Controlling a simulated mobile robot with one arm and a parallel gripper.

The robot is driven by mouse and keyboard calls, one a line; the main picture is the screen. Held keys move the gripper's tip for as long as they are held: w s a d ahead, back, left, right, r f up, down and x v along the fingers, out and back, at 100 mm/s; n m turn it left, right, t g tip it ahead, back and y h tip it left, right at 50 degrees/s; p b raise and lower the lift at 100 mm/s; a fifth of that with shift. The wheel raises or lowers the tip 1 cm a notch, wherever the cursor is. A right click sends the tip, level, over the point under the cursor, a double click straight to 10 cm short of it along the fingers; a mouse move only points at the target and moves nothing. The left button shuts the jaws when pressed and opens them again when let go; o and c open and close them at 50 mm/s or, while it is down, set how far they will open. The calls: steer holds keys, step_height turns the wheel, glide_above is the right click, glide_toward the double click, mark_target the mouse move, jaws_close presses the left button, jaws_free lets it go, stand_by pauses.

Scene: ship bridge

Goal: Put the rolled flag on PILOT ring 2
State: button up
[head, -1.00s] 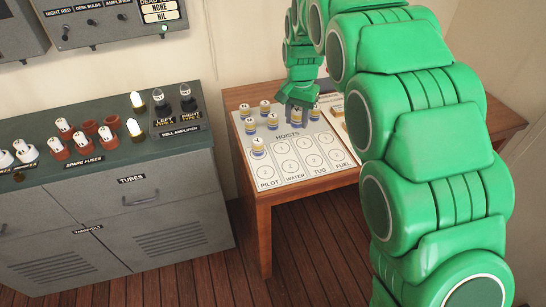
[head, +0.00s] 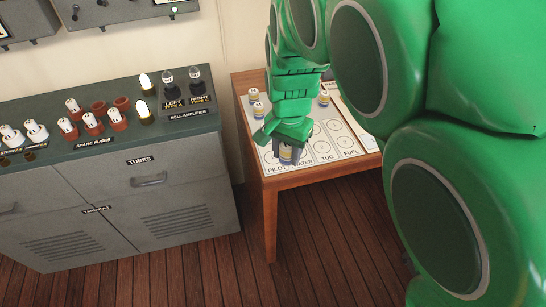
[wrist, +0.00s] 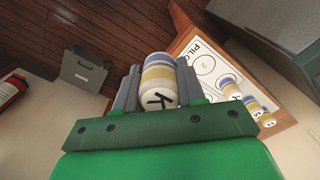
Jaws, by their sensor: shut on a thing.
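My gripper (head: 288,150) is shut on a rolled flag (wrist: 158,85), a white roll with yellow and blue bands and a black letter on its near end. In the head view the flag (head: 287,154) shows under my fingers, low over the front of the hoist board (head: 322,157), by the PILOT label. In the wrist view PILOT ring 2 (wrist: 205,65) is bare, just right of the held flag. Another flag (wrist: 230,90) stands beyond that ring in the same column. I cannot tell whether the held flag touches the board.
More flags (head: 258,110) stand at the board's back left, and one (head: 324,98) at its back right. The WATER, TUG and FUEL front rings that show are bare. A grey cabinet (head: 190,190) with fuses stands left of the wooden table (head: 262,205).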

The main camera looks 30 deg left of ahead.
steer(key=shift+s+d, duration=0.25)
steer(key=shift+s, duration=0.25)
steer(key=shift+w+a+f, duration=0.25)
steer(key=w+a+f, duration=0.8)
steer(key=w, duration=0.1)
steer(key=shift+a+f, duration=0.15)
steer(key=shift+f, duration=0.1)
steer(key=shift+w+a+f, duration=0.25)
steer(key=shift+a+f, duration=0.05)
steer(key=shift+f, duration=1.75)
steer(key=shift+f, duration=0.1)
steer(key=o, duration=1)
steer(key=shift+o, duration=0.2)
